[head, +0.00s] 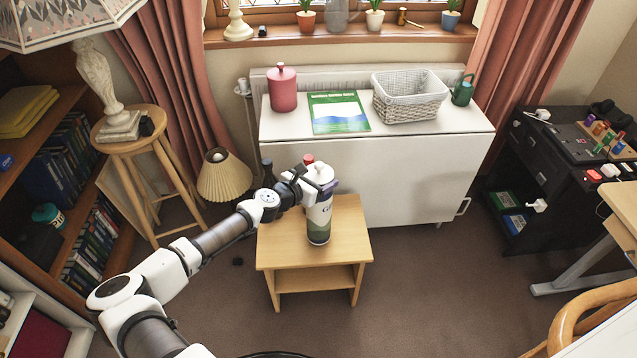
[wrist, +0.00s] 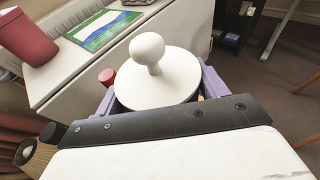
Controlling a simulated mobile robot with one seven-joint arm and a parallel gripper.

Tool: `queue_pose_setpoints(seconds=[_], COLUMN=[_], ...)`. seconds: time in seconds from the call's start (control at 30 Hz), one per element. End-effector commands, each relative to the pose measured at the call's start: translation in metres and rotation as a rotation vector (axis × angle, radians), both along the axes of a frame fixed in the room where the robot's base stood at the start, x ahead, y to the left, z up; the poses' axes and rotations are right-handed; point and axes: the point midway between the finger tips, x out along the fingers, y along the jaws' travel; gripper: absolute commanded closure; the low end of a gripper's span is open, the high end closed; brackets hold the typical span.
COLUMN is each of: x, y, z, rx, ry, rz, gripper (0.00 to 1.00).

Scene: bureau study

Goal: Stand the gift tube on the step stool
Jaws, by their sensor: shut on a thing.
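The gift tube (head: 319,222), a pale cylinder with a dark base band and a white knobbed lid, is upright in my gripper (head: 321,187). Its white lid (wrist: 155,85) fills the middle of the wrist view, with purple finger parts on both sides of it. My gripper is shut on the tube near its top. The step stool (head: 348,240) is light wood with a lower shelf. The tube's base appears over the middle of the stool top; I cannot tell whether it touches. The tube's lower part is hidden in the wrist view.
A red-capped thing (head: 308,159) and a dark bottle (head: 267,168) show behind the stool, partly hidden by my arm. A white cabinet (head: 400,175) stands behind, bearing a red canister (head: 282,92) and a basket (head: 408,105). Carpet (head: 420,290) right of the stool is clear.

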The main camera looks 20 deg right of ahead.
Motion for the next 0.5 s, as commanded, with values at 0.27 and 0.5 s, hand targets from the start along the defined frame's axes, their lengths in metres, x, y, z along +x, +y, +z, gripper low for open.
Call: queue_pose_setpoints(seconds=[0.27, 0.5], x=[0.001, 0.001], y=[0.000, 0.000], z=[-0.019, -0.019], rx=[-0.003, -0.002], ry=[-0.003, -0.004], rz=[0.002, 0.001], gripper=[0.68, 0.68])
